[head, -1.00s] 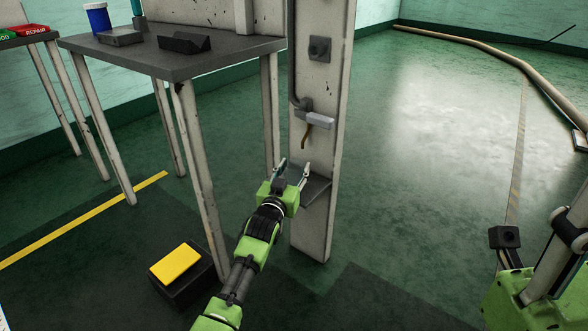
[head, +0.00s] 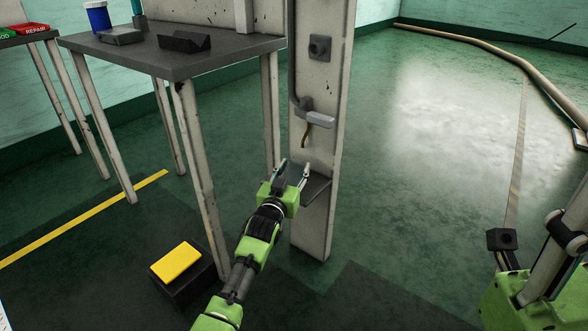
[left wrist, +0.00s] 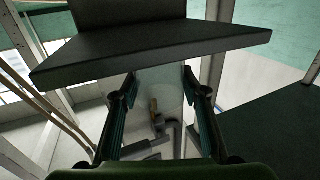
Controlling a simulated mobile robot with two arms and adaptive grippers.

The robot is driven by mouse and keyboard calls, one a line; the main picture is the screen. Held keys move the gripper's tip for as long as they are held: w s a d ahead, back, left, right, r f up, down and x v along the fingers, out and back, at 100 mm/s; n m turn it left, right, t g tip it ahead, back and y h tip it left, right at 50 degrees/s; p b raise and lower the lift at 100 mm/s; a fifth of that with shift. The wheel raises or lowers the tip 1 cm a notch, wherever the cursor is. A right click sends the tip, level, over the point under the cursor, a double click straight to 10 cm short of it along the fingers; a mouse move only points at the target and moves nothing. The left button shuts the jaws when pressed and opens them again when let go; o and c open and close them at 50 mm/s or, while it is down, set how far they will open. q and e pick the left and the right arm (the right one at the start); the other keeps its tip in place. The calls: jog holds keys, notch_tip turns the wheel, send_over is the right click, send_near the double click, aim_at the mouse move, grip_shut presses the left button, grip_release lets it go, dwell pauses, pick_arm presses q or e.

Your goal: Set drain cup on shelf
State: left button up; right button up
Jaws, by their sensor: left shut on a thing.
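My left gripper (head: 293,170) is at the small dark shelf (head: 317,189) on the pale post, its two fingers apart around something. What it holds is hard to make out; it seems to be the clear drain cup (left wrist: 160,88), between the fingers in the left wrist view. The shelf also shows there as a wide dark plate (left wrist: 150,52), close to the fingertips. I cannot tell whether the cup touches the shelf. Above the gripper, a brown spout (head: 305,138) hangs under a grey lever (head: 319,119).
The post (head: 314,235) stands beside a dark-topped table (head: 230,50) carrying a blue jar (head: 97,17) and dark blocks. A yellow-topped pedal box (head: 176,262) sits on the floor at lower left. Open floor lies to the right of the post.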

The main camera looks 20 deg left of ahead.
pick_arm(q)
jog(key=shift+f, duration=0.15)
jog(key=o, duration=1.7)
